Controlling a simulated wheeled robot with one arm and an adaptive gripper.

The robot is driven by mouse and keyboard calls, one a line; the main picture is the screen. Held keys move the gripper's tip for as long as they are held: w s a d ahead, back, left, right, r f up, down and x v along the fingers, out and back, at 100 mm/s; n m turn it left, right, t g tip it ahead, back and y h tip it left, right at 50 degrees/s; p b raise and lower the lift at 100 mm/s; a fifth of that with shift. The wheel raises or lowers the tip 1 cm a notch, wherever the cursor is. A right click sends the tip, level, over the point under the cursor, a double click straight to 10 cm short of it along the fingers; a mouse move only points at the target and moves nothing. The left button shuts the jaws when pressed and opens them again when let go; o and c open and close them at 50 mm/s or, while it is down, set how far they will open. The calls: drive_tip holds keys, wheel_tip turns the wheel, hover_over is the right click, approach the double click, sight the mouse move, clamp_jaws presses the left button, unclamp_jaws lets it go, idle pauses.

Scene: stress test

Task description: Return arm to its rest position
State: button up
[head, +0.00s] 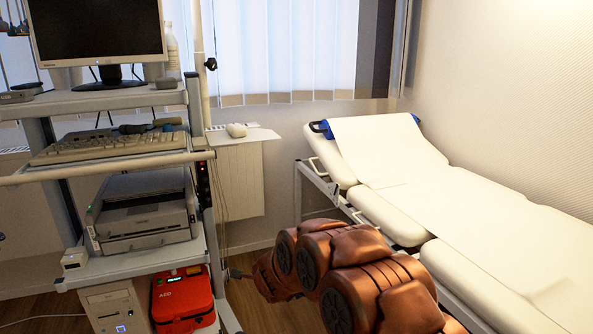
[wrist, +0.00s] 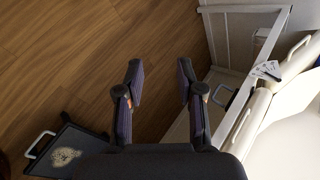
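My reddish-brown arm (head: 345,275) reaches in from the lower right of the head view, in front of the exam bed's near side. In the wrist view my gripper (wrist: 160,78) has its two dark fingers spread wide apart. Nothing is between them, only wooden floor (wrist: 70,60) seen beyond. In the head view the fingers cannot be made out clearly at the arm's far end.
A cart (head: 105,268) with monitor, keyboard, printer and red AED case (head: 182,298) stands left. The white-covered exam bed (head: 450,210) fills the right. In the wrist view, a dark panel with a handle (wrist: 68,148) lies lower left and a pale frame (wrist: 235,75) stands right.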

drive_tip(key=s+d+r+n+g+y+p, duration=0.15)
drive_tip(key=s+r+n+p, duration=0.35)
drive_tip(key=s+r, duration=0.5)
drive_tip(key=s+d+r+n+g+y+p, duration=0.1)
drive_tip(key=s+r+n+g+y+p, duration=0.3)
drive_tip(key=r, duration=0.9)
drive_tip(key=s+d+r+n+g+h+p, duration=0.1)
drive_tip(key=s+d+r+n+h+p, duration=0.1)
drive_tip(key=s+d, duration=0.5)
drive_tip(key=s+d+r+n+g+h+p, duration=0.2)
drive_tip(key=s+d+r+n+p, duration=0.2)
drive_tip(key=s, duration=1.3)
drive_tip(key=s+d+r+n+g+h+p, duration=0.2)
drive_tip(key=s+d+r+p, duration=0.5)
drive_tip(key=s+d, duration=0.5)
drive_tip(key=shift+s+d+r+n+h+p, duration=0.25)
drive_tip(key=shift+n+h+p, duration=0.3)
drive_tip(key=shift+n, duration=0.45)
drive_tip(key=shift+a, duration=0.1)
